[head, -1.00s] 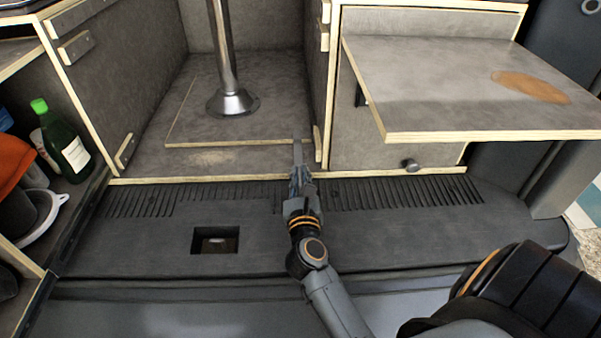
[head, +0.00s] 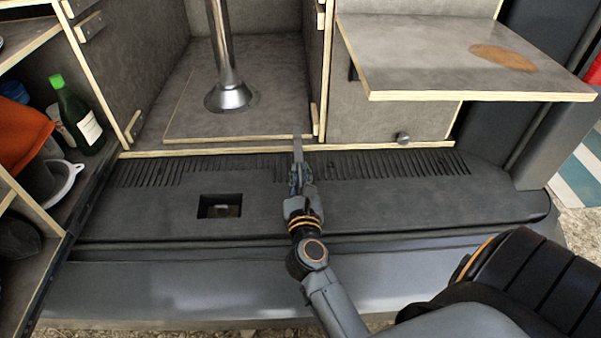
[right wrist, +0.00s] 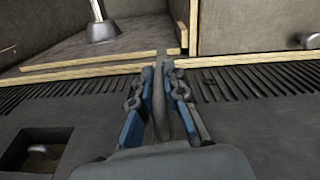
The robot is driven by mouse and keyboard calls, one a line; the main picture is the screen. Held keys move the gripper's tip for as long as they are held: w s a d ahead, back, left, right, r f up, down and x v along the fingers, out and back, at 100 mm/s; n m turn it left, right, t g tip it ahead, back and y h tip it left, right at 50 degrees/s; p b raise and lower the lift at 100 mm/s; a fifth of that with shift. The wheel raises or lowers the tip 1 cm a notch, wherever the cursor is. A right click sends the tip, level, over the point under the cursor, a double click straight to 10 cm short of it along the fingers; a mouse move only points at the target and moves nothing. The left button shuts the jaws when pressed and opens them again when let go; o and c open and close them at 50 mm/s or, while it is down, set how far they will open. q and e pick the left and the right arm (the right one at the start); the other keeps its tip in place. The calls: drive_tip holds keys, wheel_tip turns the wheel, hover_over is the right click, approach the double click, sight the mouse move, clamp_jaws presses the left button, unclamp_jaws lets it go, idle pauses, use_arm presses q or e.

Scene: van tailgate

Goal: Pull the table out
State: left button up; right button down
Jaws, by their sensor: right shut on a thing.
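The table's board (head: 250,127), grey with a pale wood edge, lies flat in the left bay of the van with a metal leg (head: 222,60) standing on it. The board's front edge is just behind the pale sill strip (head: 200,152). My right gripper (head: 297,170) is over the dark ribbed ledge at the board's right front. It is shut on a narrow grey strip (head: 297,146) that reaches to the board's edge; the strip also shows between the fingers in the right wrist view (right wrist: 160,100). How the strip joins the board is unclear. My left gripper is out of view.
A side unit at the left holds a green bottle (head: 78,115) and an orange item (head: 22,130). The ledge has a square recess (head: 220,206).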

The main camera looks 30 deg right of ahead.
drive_tip(key=shift+s+a+f, duration=0.1)
drive_tip(key=shift+f, duration=0.15)
drive_tip(key=c, duration=1.7)
unclamp_jaws()
drive_tip(key=shift+c, duration=0.2)
drive_tip(key=o, duration=0.3)
drive_tip(key=shift+s+r, duration=0.1)
drive_tip(key=shift+o, duration=0.3)
drive_tip(key=shift+r, duration=0.1)
drive_tip(key=shift+r, duration=0.35)
wheel_tip(320, 180, up, 9)
drive_tip(key=shift+r, duration=0.1)
